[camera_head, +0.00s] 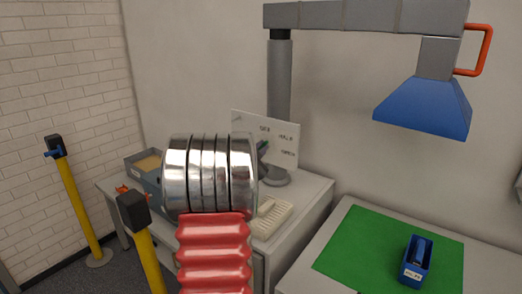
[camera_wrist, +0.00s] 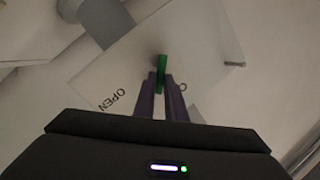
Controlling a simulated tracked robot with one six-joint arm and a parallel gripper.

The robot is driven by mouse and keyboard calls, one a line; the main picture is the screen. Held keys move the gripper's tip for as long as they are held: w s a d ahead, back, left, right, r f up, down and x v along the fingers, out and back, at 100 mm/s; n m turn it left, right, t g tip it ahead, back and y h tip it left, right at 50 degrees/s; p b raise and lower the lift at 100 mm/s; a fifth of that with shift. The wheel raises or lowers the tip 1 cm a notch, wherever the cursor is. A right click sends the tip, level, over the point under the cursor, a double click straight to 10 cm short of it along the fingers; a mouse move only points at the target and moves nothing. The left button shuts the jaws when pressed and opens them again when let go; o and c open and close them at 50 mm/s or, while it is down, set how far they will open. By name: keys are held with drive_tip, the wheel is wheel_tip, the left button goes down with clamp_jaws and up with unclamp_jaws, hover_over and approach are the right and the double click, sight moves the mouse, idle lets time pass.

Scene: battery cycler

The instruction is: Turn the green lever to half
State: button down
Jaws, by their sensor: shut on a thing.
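The green lever (camera_wrist: 161,66) shows in the wrist view on a pale panel (camera_wrist: 125,72) with dark lettering, where "OPEN" is readable. My gripper (camera_wrist: 161,82) is shut on the green lever, with its two purple fingers on either side of it. In the head view the panel (camera_head: 284,143) stands tilted on the desk, with several dark labels too small to read. A dark green bit of the lever (camera_head: 263,147) shows at its left. My silver and red arm hides the panel's lower left and my gripper in that view.
The grey desk (camera_head: 318,190) holds a pale keyboard (camera_head: 272,219) and a grey box (camera_head: 143,173). At right a green mat (camera_head: 365,243) bears a blue holder (camera_head: 417,262). A blue hood (camera_head: 425,105) hangs above. Yellow posts (camera_head: 82,210) stand at left.

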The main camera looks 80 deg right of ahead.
drive_tip(key=shift+f, duration=0.1)
drive_tip(key=c, duration=1.8)
unclamp_jaws()
drive_tip(key=a, duration=0.4)
drive_tip(key=w+a, duration=0.1)
drive_tip(key=a, duration=0.8)
drive_tip(key=shift+w+a+r, duration=0.15)
drive_tip(key=shift+a+r, duration=0.1)
drive_tip(key=shift+a, duration=0.15)
